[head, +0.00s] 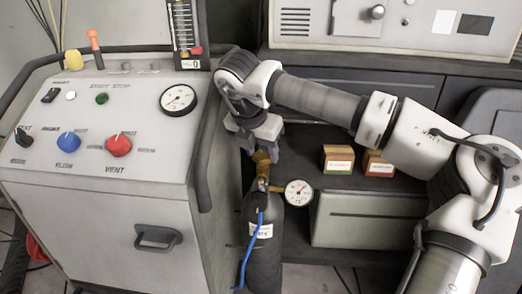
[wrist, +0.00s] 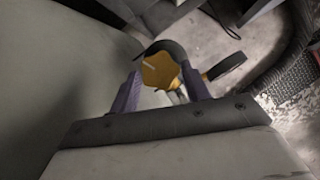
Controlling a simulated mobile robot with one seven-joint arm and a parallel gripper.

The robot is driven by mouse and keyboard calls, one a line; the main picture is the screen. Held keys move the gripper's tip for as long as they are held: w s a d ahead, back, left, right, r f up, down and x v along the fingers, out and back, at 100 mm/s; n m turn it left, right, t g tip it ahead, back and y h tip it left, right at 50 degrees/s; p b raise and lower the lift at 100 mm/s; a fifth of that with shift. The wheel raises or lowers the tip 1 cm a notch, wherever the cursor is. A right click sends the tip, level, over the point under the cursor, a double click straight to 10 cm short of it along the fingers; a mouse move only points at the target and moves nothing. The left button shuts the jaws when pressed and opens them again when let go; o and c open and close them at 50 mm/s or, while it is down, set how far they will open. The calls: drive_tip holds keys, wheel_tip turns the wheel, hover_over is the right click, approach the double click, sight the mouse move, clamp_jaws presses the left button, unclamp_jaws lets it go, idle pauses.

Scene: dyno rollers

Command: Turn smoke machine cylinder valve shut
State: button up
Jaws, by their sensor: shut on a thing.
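The smoke machine cylinder (head: 277,253) is black and stands upright on the floor beside the machine. A brass valve (head: 263,170) sits on its top, with a round white gauge (head: 299,192) at its right and a blue hose (head: 246,255) hanging down its front. My gripper (head: 264,147) points down from above, with its fingers around the top of the valve. In the wrist view, the yellow valve knob (wrist: 158,71) lies between the two purple fingers of my gripper (wrist: 163,82). My gripper is shut on the knob. The fingers partly hide its sides.
The smoke machine (head: 90,195) with its knobs and dial stands close on the left. Two small cardboard boxes (head: 338,159) (head: 378,164) lie on a dark shelf behind to the right. A grey cabinet drawer (head: 365,220) is right of the cylinder.

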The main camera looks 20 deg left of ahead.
drive_tip(key=o, duration=1)
drive_tip(key=shift+r, duration=0.1)
